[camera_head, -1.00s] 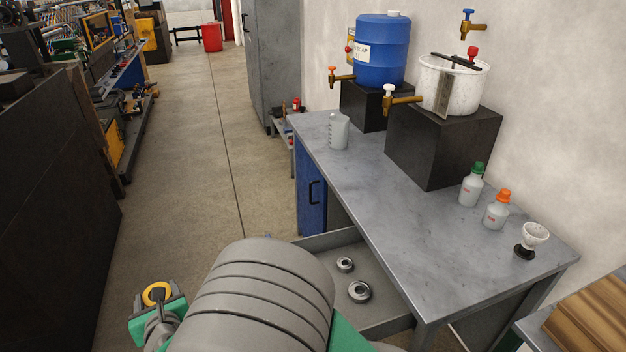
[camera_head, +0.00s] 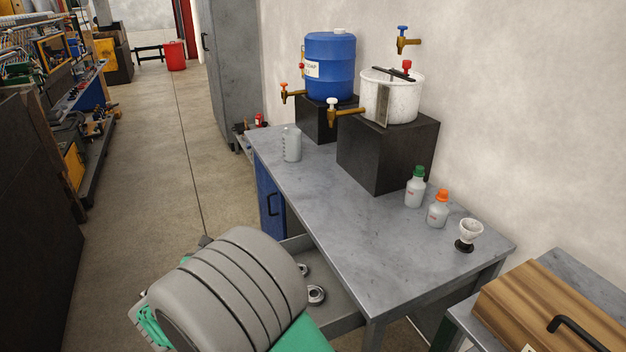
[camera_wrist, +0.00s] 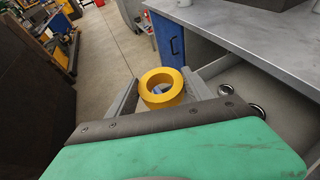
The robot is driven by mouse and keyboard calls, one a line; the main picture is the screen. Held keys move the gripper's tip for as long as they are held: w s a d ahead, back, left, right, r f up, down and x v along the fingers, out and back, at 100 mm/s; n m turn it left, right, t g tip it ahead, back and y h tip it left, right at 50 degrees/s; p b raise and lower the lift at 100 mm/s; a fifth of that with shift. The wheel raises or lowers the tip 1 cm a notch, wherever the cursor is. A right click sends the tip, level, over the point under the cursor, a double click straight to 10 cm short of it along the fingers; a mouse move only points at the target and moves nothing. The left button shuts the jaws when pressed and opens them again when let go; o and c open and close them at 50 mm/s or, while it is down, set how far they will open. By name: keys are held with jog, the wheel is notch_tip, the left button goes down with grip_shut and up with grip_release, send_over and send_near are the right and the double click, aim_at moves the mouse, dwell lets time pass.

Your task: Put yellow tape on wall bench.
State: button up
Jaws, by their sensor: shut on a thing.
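The yellow tape (camera_wrist: 162,101) is a ring-shaped roll in the wrist view. My gripper (camera_wrist: 164,88) is shut on it, with a grey finger on each side. In the head view my own arm hides the tape and the fingers. A grey metal bench (camera_head: 330,225) stands along the wall to the right of my arm; its near edge and blue front also show in the wrist view (camera_wrist: 225,28). The tape is in front of this bench, apart from its top.
An open drawer (camera_head: 340,305) with metal rings juts out under the bench. The bench holds a beaker (camera_head: 291,145), black blocks with containers, two bottles and a small white cup (camera_head: 470,232). Its front middle is bare. A wooden box (camera_head: 550,310) sits at right.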

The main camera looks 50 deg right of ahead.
jog(key=s+d+r+m+g+h, duration=0.1)
jog(key=s+d+m+g, duration=0.1)
jog(key=d, duration=0.4)
jog(key=s+d+r+m+g+h, duration=0.1)
jog(key=s+d+r+m, duration=0.1)
jog(key=d, duration=0.5)
jog(key=m+g+h+p, duration=0.1)
jog(key=m+g+p, duration=0.3)
jog(key=g, duration=0.1)
send_over(368, 244)
notch_tip(368, 244, down, 8)
jog(key=shift+s+f, duration=0.15)
jog(key=shift+f, duration=0.05)
notch_tip(368, 244, down, 2)
jog(key=shift+f+p, duration=0.25)
jog(key=shift+p, duration=0.05)
